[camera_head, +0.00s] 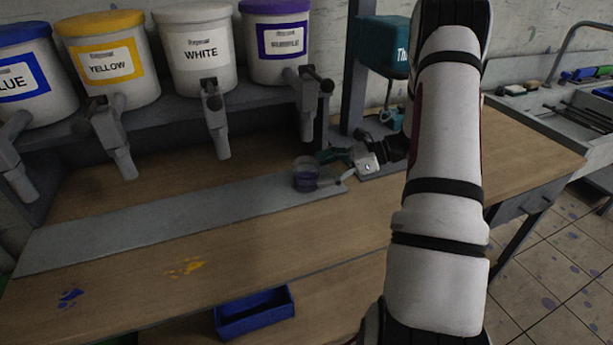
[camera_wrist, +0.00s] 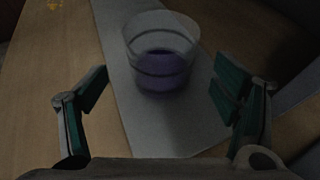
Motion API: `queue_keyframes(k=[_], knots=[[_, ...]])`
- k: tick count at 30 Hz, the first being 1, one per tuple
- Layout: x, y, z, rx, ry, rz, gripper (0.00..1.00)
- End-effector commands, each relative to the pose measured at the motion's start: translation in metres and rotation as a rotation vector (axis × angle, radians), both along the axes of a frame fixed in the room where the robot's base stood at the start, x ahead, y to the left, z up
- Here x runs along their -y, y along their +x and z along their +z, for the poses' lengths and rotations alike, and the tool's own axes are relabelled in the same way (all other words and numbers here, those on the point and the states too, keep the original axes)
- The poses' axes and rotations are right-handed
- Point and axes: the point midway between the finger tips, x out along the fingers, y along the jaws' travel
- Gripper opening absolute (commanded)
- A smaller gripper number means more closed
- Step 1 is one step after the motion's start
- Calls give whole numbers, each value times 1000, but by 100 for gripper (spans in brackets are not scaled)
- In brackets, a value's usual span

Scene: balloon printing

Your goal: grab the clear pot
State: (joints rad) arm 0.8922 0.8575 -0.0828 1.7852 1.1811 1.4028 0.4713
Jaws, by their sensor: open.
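The clear pot (camera_head: 306,174) stands upright on a grey strip (camera_head: 160,222) on the workbench, below the purple dispenser. It holds purple liquid in its lower part. It also shows in the wrist view (camera_wrist: 160,52), ahead of my fingers and between their lines. My gripper (camera_wrist: 160,98) is open and empty, with green pads on both fingers. The fingertips are near the pot but not around it. In the head view my gripper (camera_head: 348,166) is just right of the pot, partly hidden by my arm.
Blue, yellow (camera_head: 108,62), white (camera_head: 196,50) and purple (camera_head: 276,42) dispensers stand on a shelf with spouts over the bench. A blue tray (camera_head: 255,312) sits at the front. Paint splashes mark the bench (camera_head: 110,250). The strip left of the pot is clear.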

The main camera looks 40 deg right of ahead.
Motion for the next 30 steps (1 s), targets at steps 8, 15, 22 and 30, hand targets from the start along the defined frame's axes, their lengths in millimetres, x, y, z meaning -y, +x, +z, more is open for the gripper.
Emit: queue_keyframes(k=[8, 15, 22, 30], knots=[[-19, 15, -12, -2, 3, 4, 82], [-37, 30, -22, 0, 1, 1, 82], [-36, 31, -22, 1, 0, 0, 70], [-36, 30, -22, 1, 0, 0, 22]])
